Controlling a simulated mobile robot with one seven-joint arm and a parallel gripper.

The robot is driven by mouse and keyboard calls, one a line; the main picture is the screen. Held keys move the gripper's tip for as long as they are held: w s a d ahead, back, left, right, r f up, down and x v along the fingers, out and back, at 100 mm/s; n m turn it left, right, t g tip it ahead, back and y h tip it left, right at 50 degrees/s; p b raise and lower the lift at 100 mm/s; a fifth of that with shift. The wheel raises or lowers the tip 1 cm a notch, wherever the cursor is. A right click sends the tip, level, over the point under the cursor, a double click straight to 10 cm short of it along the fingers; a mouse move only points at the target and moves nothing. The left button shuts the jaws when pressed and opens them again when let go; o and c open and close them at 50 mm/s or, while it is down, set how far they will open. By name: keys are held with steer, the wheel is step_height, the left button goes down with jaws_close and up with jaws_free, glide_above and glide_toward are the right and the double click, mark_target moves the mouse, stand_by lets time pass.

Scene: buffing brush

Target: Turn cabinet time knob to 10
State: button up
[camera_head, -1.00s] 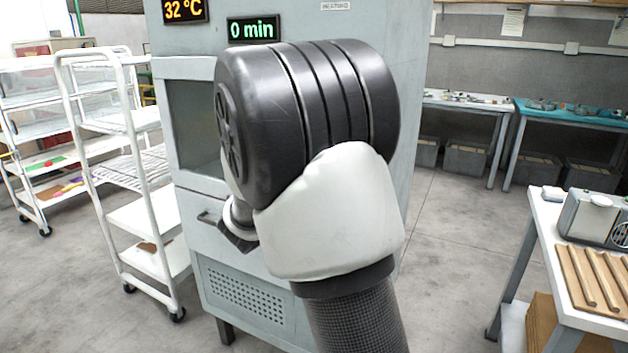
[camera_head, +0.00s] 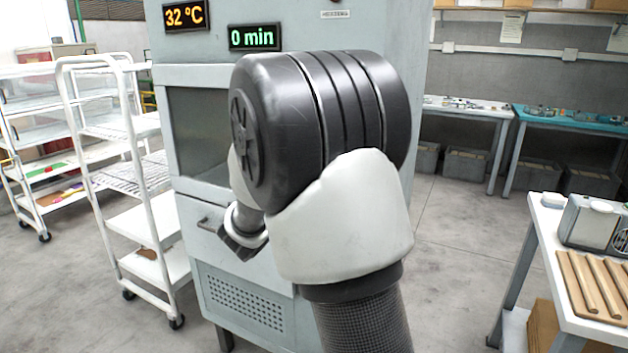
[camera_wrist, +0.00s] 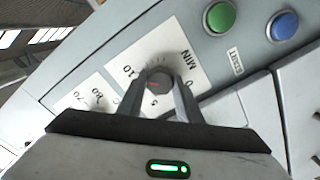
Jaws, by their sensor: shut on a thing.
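The grey cabinet (camera_head: 190,190) stands ahead in the head view. Its green time display (camera_head: 254,38) reads 0 min. The time knob (camera_wrist: 159,80), small and dark with a reddish mark, shows in the wrist view. It sits on a white dial plate marked MIN with 0, 5 and 10 around it. My gripper (camera_wrist: 162,88) is shut on the knob, one finger on each side. I cannot tell exactly which number the mark points to. In the head view my arm hides the knob and the gripper.
Another plate (camera_wrist: 88,96) reads 60 and 70. An orange display (camera_head: 186,16) reads 32 °C. A white rack cart (camera_head: 110,190) stands left, a workbench (camera_head: 545,225) right.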

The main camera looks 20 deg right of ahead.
steer(key=shift+m, duration=0.4)
steer(key=o, duration=1)
steer(key=shift+o, duration=0.2)
steer(key=p+v, duration=0.1)
steer(key=v, duration=1.6)
steer(key=shift+s+a, duration=0.2)
steer(key=shift+f, duration=0.1)
